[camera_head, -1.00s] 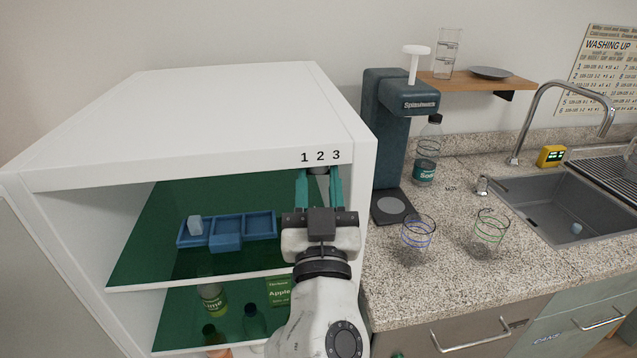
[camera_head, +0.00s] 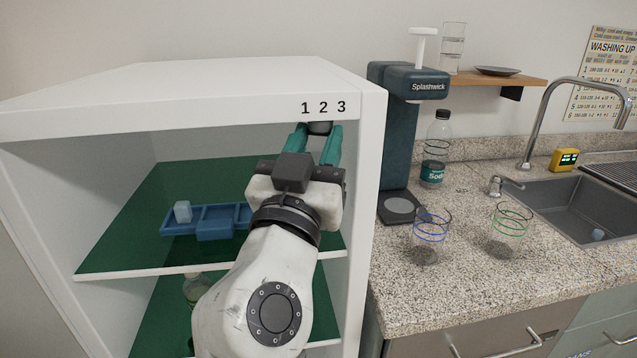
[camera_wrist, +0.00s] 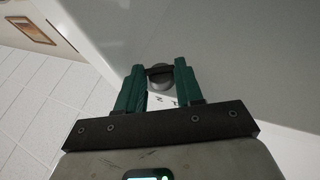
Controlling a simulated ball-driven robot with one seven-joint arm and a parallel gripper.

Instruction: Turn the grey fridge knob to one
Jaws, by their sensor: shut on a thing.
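The grey fridge knob (camera_head: 320,128) sits under the top front edge of the white open fridge (camera_head: 200,95), just below the printed digits 1 2 3 (camera_head: 323,108). My gripper (camera_head: 318,136) reaches up to it from below, its teal fingers shut on the knob's sides. In the wrist view the knob (camera_wrist: 160,75) shows between the two fingertips (camera_wrist: 158,72). The fingers hide part of the knob, and I cannot tell which digit it points to.
Inside the fridge, a blue tray (camera_head: 215,232) with a pale cube (camera_head: 183,211) stands on the green shelf. To the right are a dark Splashwick machine (camera_head: 395,130), a soda bottle (camera_head: 436,150), two glasses (camera_head: 431,235) and a sink (camera_head: 570,215).

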